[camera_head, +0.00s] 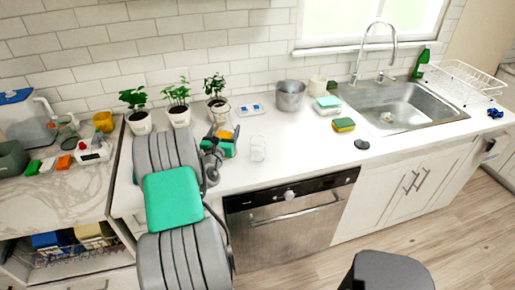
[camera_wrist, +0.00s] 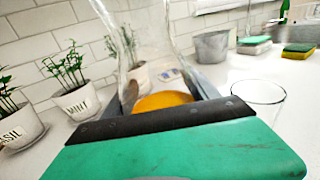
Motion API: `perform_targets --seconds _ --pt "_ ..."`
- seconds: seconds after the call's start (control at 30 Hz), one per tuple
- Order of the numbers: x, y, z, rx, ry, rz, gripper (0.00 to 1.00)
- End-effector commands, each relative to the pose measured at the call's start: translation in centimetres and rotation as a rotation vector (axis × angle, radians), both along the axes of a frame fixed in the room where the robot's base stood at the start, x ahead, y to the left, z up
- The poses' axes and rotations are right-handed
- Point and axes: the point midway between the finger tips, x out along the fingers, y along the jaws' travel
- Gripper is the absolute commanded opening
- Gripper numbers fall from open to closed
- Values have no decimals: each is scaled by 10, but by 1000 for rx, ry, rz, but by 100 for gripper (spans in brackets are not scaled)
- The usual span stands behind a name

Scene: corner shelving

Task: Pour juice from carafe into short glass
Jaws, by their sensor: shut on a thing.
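The carafe (camera_wrist: 150,45) is clear glass with orange juice (camera_wrist: 165,100) low inside. In the wrist view it stands roughly upright between the fingers of my gripper (camera_wrist: 166,90), which is shut on it. In the head view my gripper (camera_head: 222,143) and the carafe's orange juice (camera_head: 224,135) are at the counter, partly hidden by my arm. The short glass (camera_head: 258,149) is clear, looks empty and stands upright on the counter just right of the carafe. It also shows in the wrist view (camera_wrist: 258,93), apart from the carafe. Whether the carafe touches the counter, I cannot tell.
Several potted plants (camera_head: 178,114) stand along the wall behind the carafe. A grey metal pot (camera_head: 290,97) is behind and right of the glass. A sponge (camera_head: 343,125) and a dark round object (camera_head: 361,144) lie near the sink (camera_head: 400,106).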

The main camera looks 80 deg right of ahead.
Motion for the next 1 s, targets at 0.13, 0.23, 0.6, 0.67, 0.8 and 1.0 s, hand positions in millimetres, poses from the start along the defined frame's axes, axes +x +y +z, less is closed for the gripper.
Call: perform_targets --seconds 0.13,0.23,0.6,0.67,0.8,1.0 --pt "-3 -3 -4 -10 -3 -6 0" --pt "-3 -3 -3 -10 -3 -6 0" --pt "-2 -2 -1 1 -60 5 0" --pt "-2 -2 0 5 -84 6 0" --pt "-2 -1 2 20 -158 7 0" --pt "-1 -1 4 48 -285 8 0"
